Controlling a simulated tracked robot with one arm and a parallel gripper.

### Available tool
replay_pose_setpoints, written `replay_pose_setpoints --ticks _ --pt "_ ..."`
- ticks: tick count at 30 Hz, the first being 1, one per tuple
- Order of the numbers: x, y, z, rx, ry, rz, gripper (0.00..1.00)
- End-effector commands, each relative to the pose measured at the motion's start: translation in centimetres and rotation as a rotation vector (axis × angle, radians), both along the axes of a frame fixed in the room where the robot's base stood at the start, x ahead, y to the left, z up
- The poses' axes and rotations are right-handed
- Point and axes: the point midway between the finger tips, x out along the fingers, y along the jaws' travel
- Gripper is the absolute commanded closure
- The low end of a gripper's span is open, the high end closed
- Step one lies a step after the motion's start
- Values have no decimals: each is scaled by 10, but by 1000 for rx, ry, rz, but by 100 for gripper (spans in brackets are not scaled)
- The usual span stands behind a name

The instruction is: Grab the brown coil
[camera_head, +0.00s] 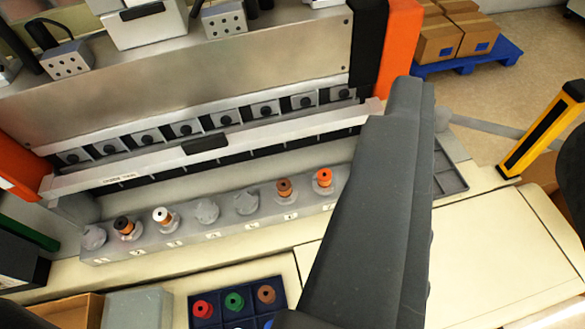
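A brown coil (266,294) sits in the dark blue tray (222,322) at the bottom, to the right of a green coil (234,301) and a red coil (202,309). Another brown piece (284,188) stands on a pale holder in the grey row behind, left of an orange one (323,179). A large dark grey part of my arm or gripper (375,215) crosses the picture from bottom centre to upper right. It lies right of the tray and hides part of the row. I cannot make out separate fingertips or a held thing.
The grey holder row (225,232) also carries a white piece (160,215) and a black-and-orange piece (125,226). A metal machine with orange ends stands behind. A yellow-and-black post (543,128) is at right. The cream surface (490,245) at right is clear.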

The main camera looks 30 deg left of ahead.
Motion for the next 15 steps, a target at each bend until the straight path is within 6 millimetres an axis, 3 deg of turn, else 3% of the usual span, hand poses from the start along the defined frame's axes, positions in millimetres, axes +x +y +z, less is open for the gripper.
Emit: replay_pose_setpoints --ticks 6,8,10,13,15 --pt "0 0 0 0 0 0 64" --pt "0 0 -1 0 0 0 50" --pt "6 -1 -7 -2 7 4 46" --pt "28 -5 -36 -12 32 18 46" --pt "53 -8 -74 -25 60 45 46"
